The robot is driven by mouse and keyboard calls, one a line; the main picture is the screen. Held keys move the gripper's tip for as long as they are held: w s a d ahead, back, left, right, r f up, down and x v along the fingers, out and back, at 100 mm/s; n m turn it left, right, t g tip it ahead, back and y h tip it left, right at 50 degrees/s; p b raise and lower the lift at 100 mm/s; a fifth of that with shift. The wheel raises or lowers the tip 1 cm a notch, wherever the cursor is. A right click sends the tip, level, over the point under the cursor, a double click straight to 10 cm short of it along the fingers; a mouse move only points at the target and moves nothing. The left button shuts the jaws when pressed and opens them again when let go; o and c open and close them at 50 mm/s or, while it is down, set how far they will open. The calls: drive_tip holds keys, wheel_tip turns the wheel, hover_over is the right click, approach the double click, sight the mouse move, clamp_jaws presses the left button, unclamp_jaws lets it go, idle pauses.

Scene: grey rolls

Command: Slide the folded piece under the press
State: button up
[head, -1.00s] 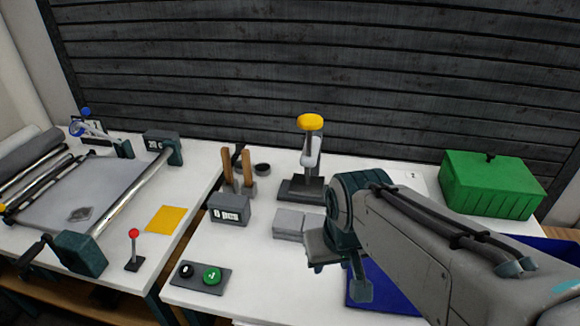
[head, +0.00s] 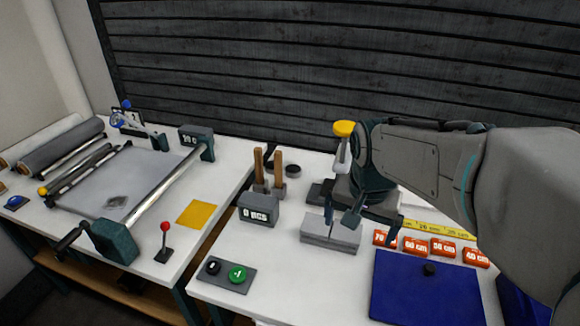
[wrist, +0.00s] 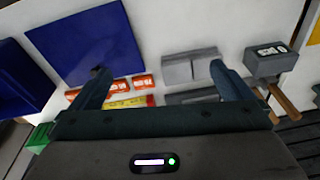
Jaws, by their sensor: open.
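The folded piece (head: 330,232) is a grey, flat block with a seam across its top, lying on the white table. It also shows in the wrist view (wrist: 178,69). The press (head: 344,150) has a yellow knob on a grey lever and a dark base; it stands behind the piece, and my arm hides part of it. My gripper (head: 372,226) is open and empty, above the table by the piece's right end and in front of the press. In the wrist view my gripper (wrist: 160,69) has its fingers wide apart, with the right fingertip near the piece.
A counter box (head: 259,210) reading 0 and a two-button panel (head: 226,276) sit left of the piece. Wooden-handled tools (head: 268,170) stand behind the counter. A blue mat (head: 425,290), orange length labels (head: 415,246) and a yellow ruler (head: 425,227) lie to the right.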

drive_tip(key=w+a+m+g+p, duration=0.1)
drive_tip(key=w+a+m, duration=0.3)
drive_tip(key=w, duration=0.5)
drive_tip(key=m+g+h+p, duration=0.2)
drive_tip(key=m+h, duration=0.1)
drive_tip(key=m, duration=0.5)
hover_over(305, 221)
drive_tip(key=s, duration=0.2)
wheel_tip(305, 221, down, 6)
drive_tip(key=w+a+f+m+h, duration=0.1)
drive_tip(key=w+a+f+m, duration=0.2)
drive_tip(key=f, duration=0.3)
drive_tip(key=shift+w+a+m+p, duration=0.2)
drive_tip(key=shift+a+m+p, duration=0.15)
drive_tip(key=shift+a+m, duration=0.5)
drive_tip(key=shift+d, duration=0.15)
drive_tip(key=p+x, duration=0.3)
drive_tip(key=x, duration=1)
drive_tip(key=shift+s+f, duration=0.1)
drive_tip(key=shift+f, duration=0.2)
